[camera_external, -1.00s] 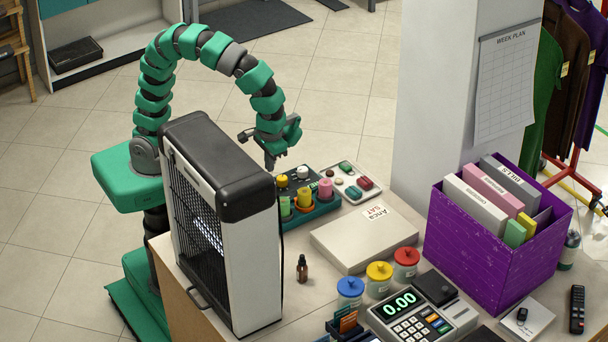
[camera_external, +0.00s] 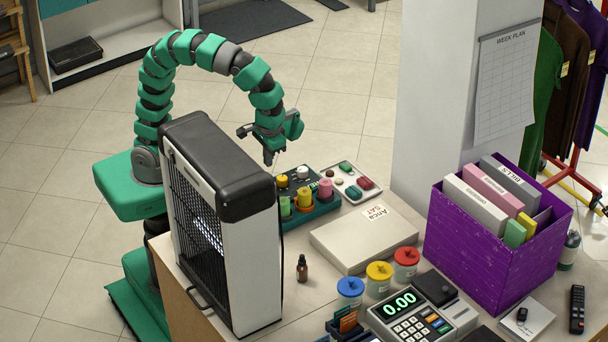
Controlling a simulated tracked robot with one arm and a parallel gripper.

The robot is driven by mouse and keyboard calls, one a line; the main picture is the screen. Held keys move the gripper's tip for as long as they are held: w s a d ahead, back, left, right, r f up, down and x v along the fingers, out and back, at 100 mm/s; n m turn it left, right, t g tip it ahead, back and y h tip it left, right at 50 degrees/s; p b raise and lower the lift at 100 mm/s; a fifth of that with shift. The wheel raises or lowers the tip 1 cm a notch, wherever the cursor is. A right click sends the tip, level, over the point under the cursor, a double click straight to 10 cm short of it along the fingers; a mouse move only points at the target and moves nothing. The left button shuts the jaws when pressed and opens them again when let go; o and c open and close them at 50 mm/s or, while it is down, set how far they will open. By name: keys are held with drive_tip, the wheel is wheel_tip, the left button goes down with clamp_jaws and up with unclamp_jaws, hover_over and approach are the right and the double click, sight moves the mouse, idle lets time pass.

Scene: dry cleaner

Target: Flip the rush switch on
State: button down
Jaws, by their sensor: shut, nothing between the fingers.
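My gripper (camera_external: 268,160) is shut and empty. It points down, in the air to the left of the panel and above the far end of a teal tray, apart from both.
The teal tray (camera_external: 318,212) holds several coloured spools next to the panel. A tall black-and-white insect-zapper-like unit (camera_external: 255,265) stands in front of my arm. A flat white box (camera_external: 345,248), a brown bottle (camera_external: 302,268) and a purple crate (camera_external: 480,250) are nearby.

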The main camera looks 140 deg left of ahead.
drive_tip(key=shift+s+b, duration=0.25)
drive_tip(key=shift+b, duration=0.25)
drive_tip(key=shift+f, duration=0.1)
drive_tip(key=f+b, duration=0.1)
drive_tip(key=f, duration=0.3)
drive_tip(key=s+f, duration=0.1)
drive_tip(key=f, duration=0.4)
drive_tip(key=f+b, duration=0.1)
drive_tip(key=f, duration=0.3)
drive_tip(key=shift+s+f+b, duration=0.35)
drive_tip(key=shift+s+f, duration=0.1)
drive_tip(key=shift+f, duration=0.1)
drive_tip(key=shift+r, duration=0.1)
drive_tip(key=shift+w+p, duration=0.45)
drive_tip(key=shift+w, duration=0.35)
drive_tip(key=shift+r, duration=0.1)
wheel_tip(320, 180, up, 14)
drive_tip(key=w+p, duration=0.1)
drive_tip(key=p, duration=0.2)
drive_tip(key=shift+w+p, duration=0.3)
drive_tip(key=shift+w, duration=0.05)
